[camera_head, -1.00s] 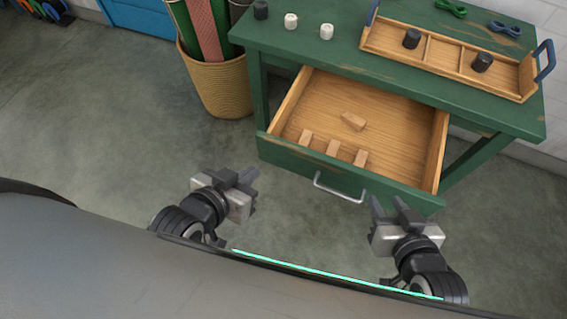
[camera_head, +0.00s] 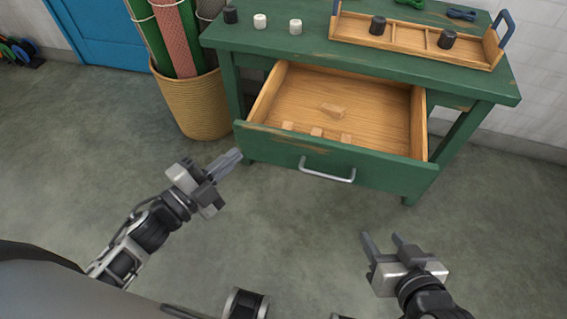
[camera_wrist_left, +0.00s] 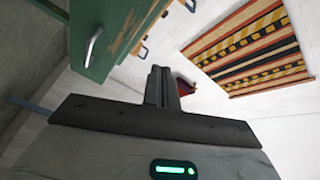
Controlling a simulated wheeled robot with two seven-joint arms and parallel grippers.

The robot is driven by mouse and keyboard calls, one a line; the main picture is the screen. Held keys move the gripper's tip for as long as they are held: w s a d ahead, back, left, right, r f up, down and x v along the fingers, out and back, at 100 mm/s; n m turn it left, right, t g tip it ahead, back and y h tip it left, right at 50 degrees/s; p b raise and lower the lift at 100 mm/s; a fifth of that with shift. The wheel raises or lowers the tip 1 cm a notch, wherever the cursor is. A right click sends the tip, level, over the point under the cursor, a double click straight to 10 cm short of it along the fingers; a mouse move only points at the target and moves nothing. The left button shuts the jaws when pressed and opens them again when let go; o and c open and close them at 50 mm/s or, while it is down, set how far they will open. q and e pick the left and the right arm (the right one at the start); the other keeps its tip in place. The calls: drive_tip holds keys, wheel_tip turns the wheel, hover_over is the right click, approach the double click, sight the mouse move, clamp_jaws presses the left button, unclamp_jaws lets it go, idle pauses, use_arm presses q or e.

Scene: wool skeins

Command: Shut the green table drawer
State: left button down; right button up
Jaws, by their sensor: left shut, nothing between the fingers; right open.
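The green table drawer (camera_head: 270,143) stands pulled out from the green table (camera_head: 290,46), with a silver bar handle (camera_head: 327,175) on its front. Several small wooden blocks (camera_head: 331,110) lie inside it. My left gripper (camera_head: 228,160) is shut and empty, just left of the drawer front and apart from it. In the left wrist view the shut fingers (camera_wrist_left: 161,85) point past the drawer front (camera_wrist_left: 105,35), whose handle (camera_wrist_left: 92,47) shows. My right gripper (camera_head: 388,244) is open and empty, in front of and below the drawer's right end.
On the tabletop are a wooden tray (camera_head: 490,62) with black spools (camera_head: 447,39), two white spools (camera_head: 295,26) and a black one (camera_head: 230,14). A woven basket (camera_head: 192,105) with rolls stands left of the table. A striped rug (camera_wrist_left: 250,45) hangs on the wall. The floor in front is clear.

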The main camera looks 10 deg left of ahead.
use_arm(q)
wheel_tip(320, 180, down, 4)
drive_tip(key=m+g+h+b, duration=0.2)
drive_tip(key=m+g+h, duration=0.15)
drive_tip(key=m, duration=0.35)
drive_tip(key=m+h, duration=0.1)
drive_tip(key=m, duration=0.1)
approach(298, 140)
drive_tip(key=shift+g, duration=0.35)
drive_tip(key=x, duration=0.5)
drive_tip(key=shift+s+d+r+b, duration=0.1)
drive_tip(key=shift+s+b, duration=0.1)
drive_tip(key=shift+b, duration=0.2)
drive_tip(key=shift+w, duration=0.6)
use_arm(e)
drive_tip(key=shift+g, duration=0.3)
drive_tip(key=f, duration=0.2)
drive_tip(key=a+f, duration=0.1)
drive_tip(key=f, duration=0.1)
drive_tip(key=shift+f, duration=0.35)
